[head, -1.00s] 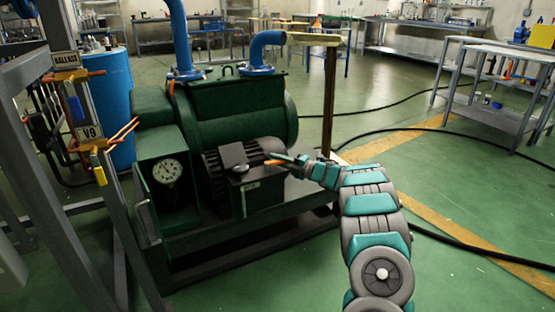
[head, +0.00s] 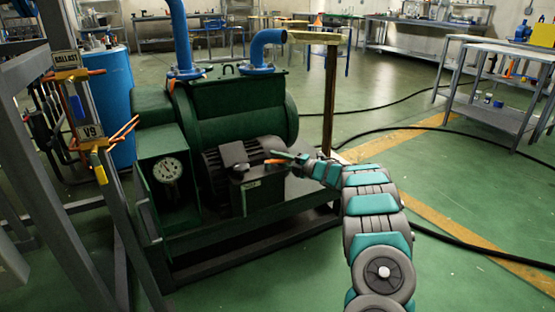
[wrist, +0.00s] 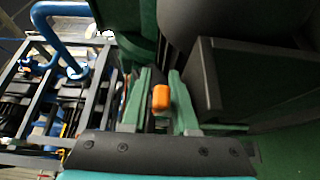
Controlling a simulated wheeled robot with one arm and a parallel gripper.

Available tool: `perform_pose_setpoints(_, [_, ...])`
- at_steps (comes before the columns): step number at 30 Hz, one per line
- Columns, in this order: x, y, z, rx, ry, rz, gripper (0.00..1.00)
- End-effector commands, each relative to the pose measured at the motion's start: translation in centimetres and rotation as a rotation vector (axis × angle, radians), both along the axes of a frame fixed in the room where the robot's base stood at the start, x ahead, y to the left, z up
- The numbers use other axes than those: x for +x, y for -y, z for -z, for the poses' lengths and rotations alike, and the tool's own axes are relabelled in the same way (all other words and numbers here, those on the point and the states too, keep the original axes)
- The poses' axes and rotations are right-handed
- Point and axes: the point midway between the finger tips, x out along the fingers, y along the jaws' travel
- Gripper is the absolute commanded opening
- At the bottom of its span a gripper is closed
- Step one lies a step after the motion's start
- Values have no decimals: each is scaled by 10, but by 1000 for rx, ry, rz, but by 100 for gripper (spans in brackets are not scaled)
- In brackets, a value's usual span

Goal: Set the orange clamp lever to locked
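The orange lever (head: 275,161) shows as a small orange piece at the dark box on the front of the green pump. In the wrist view the orange lever (wrist: 161,98) stands between the two teal fingers of my gripper (wrist: 158,92). The fingers are apart, with dark space beside the lever on the left. The lever looks very close to the right finger; I cannot tell whether they touch. In the head view my gripper (head: 290,157) reaches in from the right at the lever. The lever's base and any lock marking are hidden or too small to read.
The dark box (head: 258,192) sits before the ribbed motor, with a round gauge (head: 168,170) to its left. A frame at left carries valves with orange handles, labelled BALLAST (head: 66,59) and V9 (head: 82,131). Floor at right is open, crossed by black hoses (head: 440,133).

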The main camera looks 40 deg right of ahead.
Motion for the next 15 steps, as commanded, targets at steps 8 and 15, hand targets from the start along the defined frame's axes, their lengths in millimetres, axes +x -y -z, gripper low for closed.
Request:
perform_pose_setpoints(8, [-23, 9, 0, 2, 0, 2, 28])
perform_pose_setpoints(15, [-59, 24, 0, -1, -1, 4, 28])
